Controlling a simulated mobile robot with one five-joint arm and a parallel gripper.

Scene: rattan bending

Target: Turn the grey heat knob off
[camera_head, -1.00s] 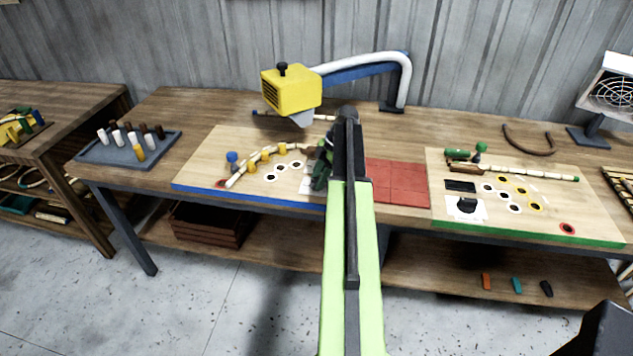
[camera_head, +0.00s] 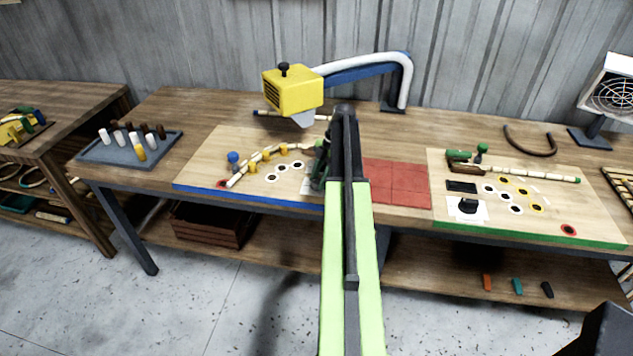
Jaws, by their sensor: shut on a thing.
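My gripper (camera_head: 319,178) is at the right part of the blue-edged board (camera_head: 215,172), low over a white plate (camera_head: 305,186). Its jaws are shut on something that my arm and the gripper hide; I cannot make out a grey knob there. On the green-edged board (camera_head: 540,222) to the right, a dark knob (camera_head: 467,206) sits on a white plate, below a black panel (camera_head: 461,187). No gripper is near that knob.
A yellow heater head (camera_head: 292,91) on a white curved hose (camera_head: 375,60) hangs behind my gripper. A jointed rattan strip (camera_head: 266,154) curves among pegs on the blue-edged board. Red tiles (camera_head: 396,182) lie between the boards. A grey peg tray (camera_head: 112,152) is at left.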

